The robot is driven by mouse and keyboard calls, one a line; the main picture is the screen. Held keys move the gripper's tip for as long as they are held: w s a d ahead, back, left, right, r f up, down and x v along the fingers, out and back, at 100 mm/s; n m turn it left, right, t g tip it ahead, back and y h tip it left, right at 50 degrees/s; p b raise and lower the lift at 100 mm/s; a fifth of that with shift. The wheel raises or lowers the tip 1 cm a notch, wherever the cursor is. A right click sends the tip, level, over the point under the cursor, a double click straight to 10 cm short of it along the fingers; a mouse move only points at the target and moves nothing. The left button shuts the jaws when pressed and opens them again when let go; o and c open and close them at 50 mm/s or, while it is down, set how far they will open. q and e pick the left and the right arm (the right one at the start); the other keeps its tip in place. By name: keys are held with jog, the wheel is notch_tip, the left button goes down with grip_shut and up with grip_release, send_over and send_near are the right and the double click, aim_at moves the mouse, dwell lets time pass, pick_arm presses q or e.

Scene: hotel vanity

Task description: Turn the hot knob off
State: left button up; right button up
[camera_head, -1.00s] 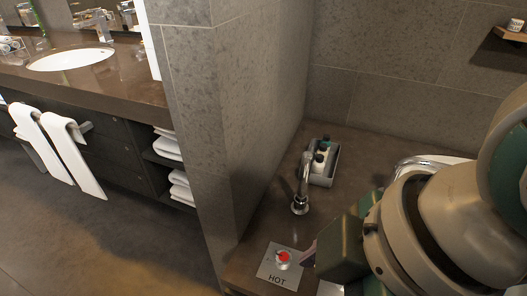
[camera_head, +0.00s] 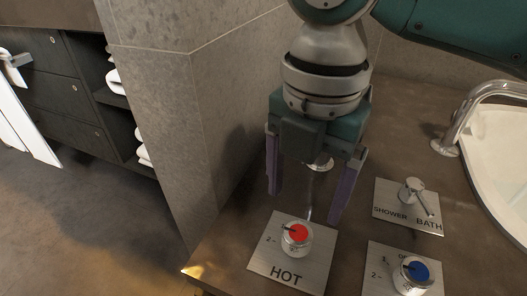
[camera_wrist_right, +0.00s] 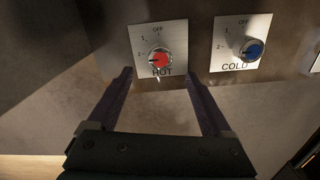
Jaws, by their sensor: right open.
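The hot knob (camera_head: 297,238) is a silver dial with a red cap on a square metal plate (camera_head: 272,262) marked HOT. It also shows in the wrist view (camera_wrist_right: 159,58), where its dark pointer seems to face left, near the 2 mark; OFF is at the top. My right gripper (camera_head: 305,205) points down, open and empty, with its purple fingers just behind the knob in the head view. In the wrist view my fingertips (camera_wrist_right: 158,74) are spread on either side of the knob's lower edge, apart from it. My left gripper is not in view.
The blue cold knob (camera_head: 413,273) is right of the hot knob, and a shower/bath lever (camera_head: 413,190) stands behind it. A chrome spout (camera_head: 474,115) and white tub (camera_head: 505,150) are at right. A stone wall (camera_head: 165,110) rises at left. My gripper partly hides a chrome fixture.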

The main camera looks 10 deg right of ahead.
aim_at(298, 234)
notch_tip(298, 234, down, 9)
jog(key=b, duration=0.3)
jog(key=shift+s+r+b, duration=0.15)
jog(key=shift+b, duration=0.25)
grip_shut()
